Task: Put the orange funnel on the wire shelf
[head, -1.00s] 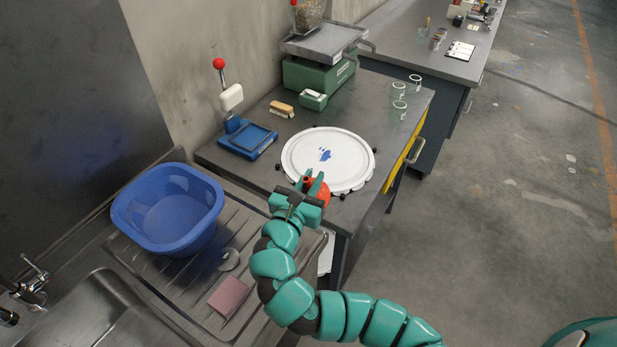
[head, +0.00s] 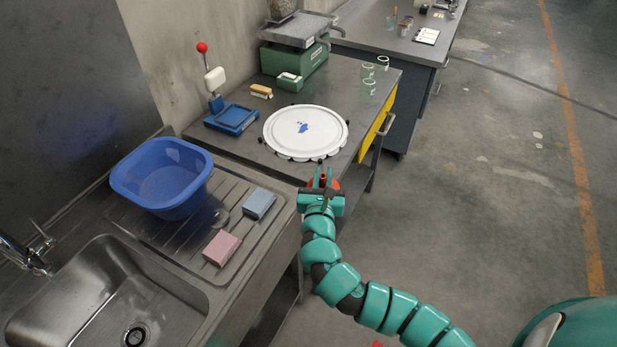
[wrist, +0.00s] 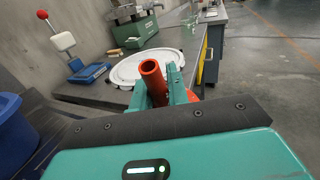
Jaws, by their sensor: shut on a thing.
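In the head view my gripper hides most of the funnel. I cannot make out a wire shelf in these frames.
A white round lid (head: 305,132) lies on the workbench (head: 235,150). A blue basin (head: 163,178), a pink sponge (head: 221,248) and a blue-grey sponge (head: 259,203) are on the sink's drainboard. Glass jars (head: 369,86) stand near the bench's right edge. Open floor (head: 480,200) lies right.

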